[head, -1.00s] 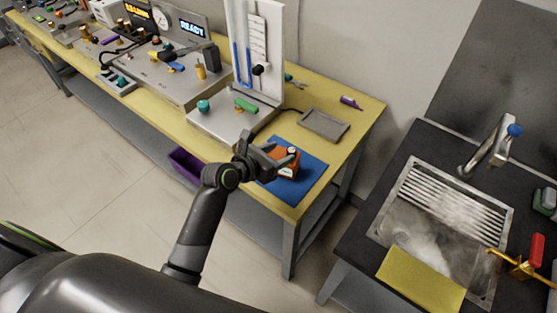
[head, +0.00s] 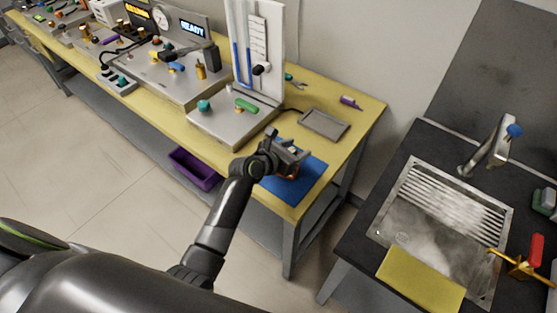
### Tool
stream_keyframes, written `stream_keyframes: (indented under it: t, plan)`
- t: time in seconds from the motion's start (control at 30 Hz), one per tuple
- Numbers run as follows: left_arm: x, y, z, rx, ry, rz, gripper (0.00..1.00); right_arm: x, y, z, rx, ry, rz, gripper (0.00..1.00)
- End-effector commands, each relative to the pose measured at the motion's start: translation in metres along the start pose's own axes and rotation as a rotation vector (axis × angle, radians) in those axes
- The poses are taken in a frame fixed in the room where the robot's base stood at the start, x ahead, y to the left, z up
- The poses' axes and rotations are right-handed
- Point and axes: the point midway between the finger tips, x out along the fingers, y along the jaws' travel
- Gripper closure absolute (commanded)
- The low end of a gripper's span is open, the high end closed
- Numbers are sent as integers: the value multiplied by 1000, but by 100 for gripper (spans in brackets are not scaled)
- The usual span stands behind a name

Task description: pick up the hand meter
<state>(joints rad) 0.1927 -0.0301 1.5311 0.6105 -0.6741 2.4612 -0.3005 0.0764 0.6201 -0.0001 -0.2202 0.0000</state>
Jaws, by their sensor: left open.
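The hand meter (head: 294,172) is a small orange device on a blue mat (head: 305,184) at the near right end of the yellow bench. My left gripper (head: 290,155) is open and right over the meter, hiding most of it. Only bits of orange show below and between the fingers. I cannot tell whether the fingers touch the meter. My right gripper is not in view.
A grey tray (head: 325,124) lies behind the mat. A white column instrument (head: 253,60) on a grey base stands to the left. A purple bin (head: 193,168) sits below. A sink (head: 440,225) is at right, across a gap.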

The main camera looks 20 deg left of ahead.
Motion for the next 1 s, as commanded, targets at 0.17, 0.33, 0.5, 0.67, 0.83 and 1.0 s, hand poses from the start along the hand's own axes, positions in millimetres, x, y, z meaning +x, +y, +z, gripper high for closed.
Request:
stream_keyframes:
  t: [0.17, 0.33, 0.5, 0.67, 0.83, 1.0]
  plan:
    - [0, 0, 0, 0, 0, 0, 63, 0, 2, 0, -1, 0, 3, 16]
    - [0, 0, 0, 0, 1, 0, 85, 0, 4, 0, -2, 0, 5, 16]
    - [0, 0, 0, 0, 1, 0, 100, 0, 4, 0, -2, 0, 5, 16]
    - [0, 0, 0, 0, 1, 0, 100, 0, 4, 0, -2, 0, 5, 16]
    - [0, 0, 1, 1, -2, 0, 100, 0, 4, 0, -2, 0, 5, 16]
    - [-5, 0, 12, 3, -3, -1, 100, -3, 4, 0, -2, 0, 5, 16]
